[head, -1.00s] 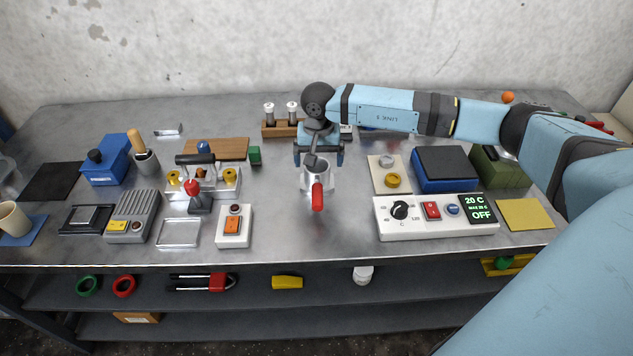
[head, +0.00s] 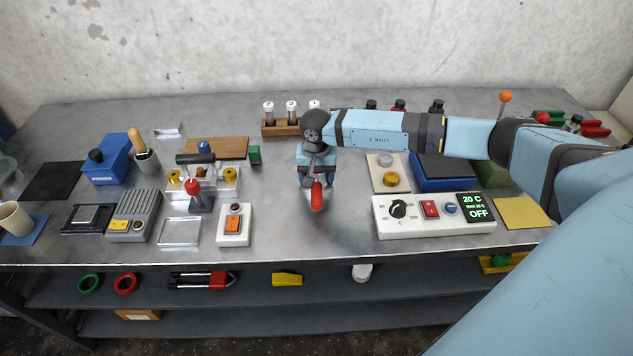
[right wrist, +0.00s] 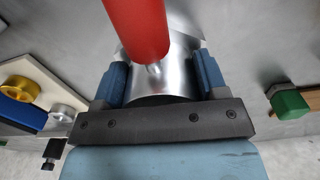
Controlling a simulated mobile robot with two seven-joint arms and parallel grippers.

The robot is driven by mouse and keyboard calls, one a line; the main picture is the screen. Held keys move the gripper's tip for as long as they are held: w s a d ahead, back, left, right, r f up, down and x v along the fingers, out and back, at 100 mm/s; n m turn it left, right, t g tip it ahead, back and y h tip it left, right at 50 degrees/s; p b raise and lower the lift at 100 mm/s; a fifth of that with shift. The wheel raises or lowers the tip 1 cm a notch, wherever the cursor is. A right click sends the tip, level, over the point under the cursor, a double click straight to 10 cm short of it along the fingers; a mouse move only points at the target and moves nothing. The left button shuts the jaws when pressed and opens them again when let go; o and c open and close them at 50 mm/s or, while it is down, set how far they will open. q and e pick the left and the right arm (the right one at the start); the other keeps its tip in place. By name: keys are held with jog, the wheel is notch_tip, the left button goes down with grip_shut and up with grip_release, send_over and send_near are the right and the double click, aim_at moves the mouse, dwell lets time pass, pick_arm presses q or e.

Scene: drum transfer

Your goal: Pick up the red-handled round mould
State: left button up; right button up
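The round mould is a shiny metal cylinder (right wrist: 160,85) with a red handle (head: 317,196) that points toward the front of the bench. It sits on the bench top near the middle, largely covered by my right gripper in the head view. My right gripper (right wrist: 160,80) is down around it, one blue finger on each side of the metal wall. The red handle passes above in the right wrist view (right wrist: 138,25). Any small gap between fingers and wall is too fine to tell. My left gripper is not in view.
A white control box (head: 433,213) with a dial and display stands to the right. A cream plate with a brass knob (head: 390,178) lies behind it. A white switch box (head: 234,226) stands left. A wooden rack with vials (head: 279,127) is behind. Bare bench lies around the mould.

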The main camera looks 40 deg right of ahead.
jog(key=c, duration=0.6)
jog(key=shift+o, duration=0.2)
jog(key=shift+r, duration=0.15)
notch_tip(320, 180, up, 20)
jog(key=b, duration=0.1)
jog(key=shift+b, duration=0.35)
